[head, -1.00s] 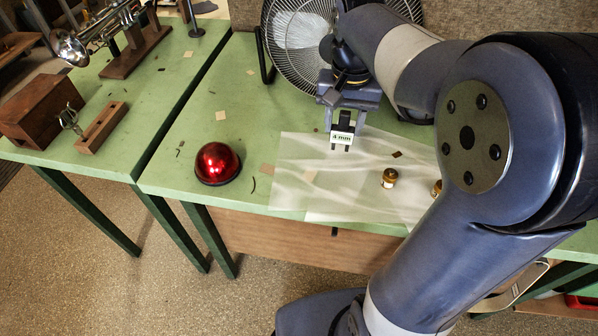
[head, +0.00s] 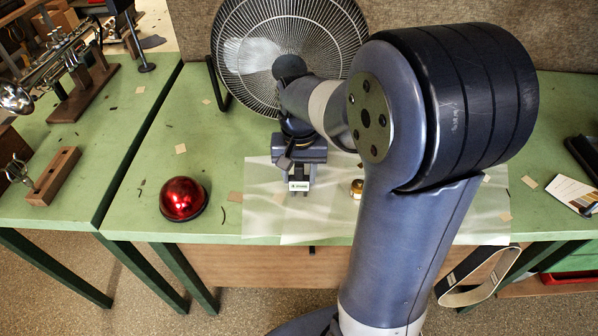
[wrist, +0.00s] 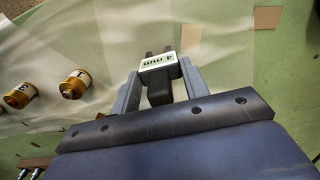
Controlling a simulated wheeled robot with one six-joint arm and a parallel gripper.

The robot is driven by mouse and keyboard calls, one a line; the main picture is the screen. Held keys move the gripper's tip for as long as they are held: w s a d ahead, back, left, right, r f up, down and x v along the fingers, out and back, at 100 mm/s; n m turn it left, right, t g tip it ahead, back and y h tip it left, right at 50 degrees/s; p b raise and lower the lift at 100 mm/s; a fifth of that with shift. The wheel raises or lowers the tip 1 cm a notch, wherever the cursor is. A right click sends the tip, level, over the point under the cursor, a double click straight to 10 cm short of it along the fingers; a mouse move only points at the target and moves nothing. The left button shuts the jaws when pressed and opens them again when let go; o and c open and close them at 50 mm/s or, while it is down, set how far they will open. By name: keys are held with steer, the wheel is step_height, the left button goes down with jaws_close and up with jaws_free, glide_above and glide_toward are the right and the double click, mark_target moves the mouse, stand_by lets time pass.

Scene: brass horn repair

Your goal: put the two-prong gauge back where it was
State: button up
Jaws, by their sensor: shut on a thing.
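The two-prong gauge (head: 299,186) has a white label, reading "4 mm" in the wrist view (wrist: 158,62), a dark body and two short dark prongs. My gripper (head: 299,172) is shut on its dark body; in the wrist view, the two grey fingers (wrist: 158,90) sit on either side of it. The prongs point away from my gripper. The gauge is over the pale translucent sheet (head: 265,215) on the green bench. I cannot tell how high it is above the sheet, or whether it touches.
Brass pieces marked with characters (wrist: 75,84) stand left of my gripper in the wrist view; one shows in the head view (head: 357,188). A red dome (head: 183,199) sits left of the sheet. A fan (head: 245,60) stands behind. A slotted wooden block (head: 55,176) lies on the left bench.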

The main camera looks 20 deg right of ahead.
steer(key=shift+f, duration=0.2)
steer(key=o, duration=1)
steer(key=shift+o, duration=0.2)
steer(key=shift+r, duration=0.1)
step_height(320, 180, up, 12)
steer(key=shift+r+p, duration=0.15)
steer(key=shift+p, duration=0.25)
